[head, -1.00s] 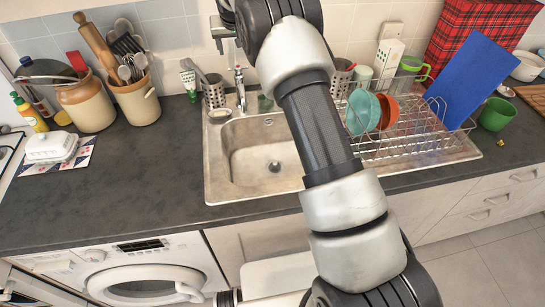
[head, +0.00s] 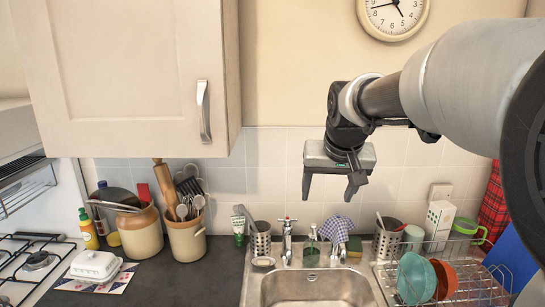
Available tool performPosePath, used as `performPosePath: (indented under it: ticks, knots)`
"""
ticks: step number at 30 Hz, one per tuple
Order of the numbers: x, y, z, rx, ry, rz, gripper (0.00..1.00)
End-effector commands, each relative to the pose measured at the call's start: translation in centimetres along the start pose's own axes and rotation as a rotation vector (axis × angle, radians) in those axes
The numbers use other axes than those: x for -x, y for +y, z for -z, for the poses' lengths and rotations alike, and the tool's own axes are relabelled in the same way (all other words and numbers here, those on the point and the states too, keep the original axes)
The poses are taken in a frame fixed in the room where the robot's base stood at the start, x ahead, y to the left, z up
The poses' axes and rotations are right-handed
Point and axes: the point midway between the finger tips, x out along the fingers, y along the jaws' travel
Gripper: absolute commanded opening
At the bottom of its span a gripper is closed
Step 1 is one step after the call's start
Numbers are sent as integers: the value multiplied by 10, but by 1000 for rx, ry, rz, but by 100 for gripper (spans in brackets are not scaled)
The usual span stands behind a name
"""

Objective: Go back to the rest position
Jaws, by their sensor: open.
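My gripper (head: 330,192) hangs in the air in front of the tiled wall, above the sink. Its two dark fingers point down and stand apart, with nothing between them. My arm reaches in from the right edge of the head view and covers part of the wall there. The washer under the counter is outside the head view now.
Below my gripper are the sink (head: 312,290), the tap (head: 287,242) and a checked cloth (head: 337,230). A dish rack (head: 475,290) with bowls stands to the right. A wall cupboard (head: 125,70) hangs at upper left. A clock (head: 394,14) is above.

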Motion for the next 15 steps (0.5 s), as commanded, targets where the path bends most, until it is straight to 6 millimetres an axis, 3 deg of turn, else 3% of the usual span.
performPosePath:
  ticks: [1,6,12,15]
  knots:
    - [24,5,-27,2,3,3,67]
    - [69,18,-123,22,-15,5,67]
    - [85,26,-216,45,-33,-1,67]
    - [85,28,-242,50,-39,-3,67]
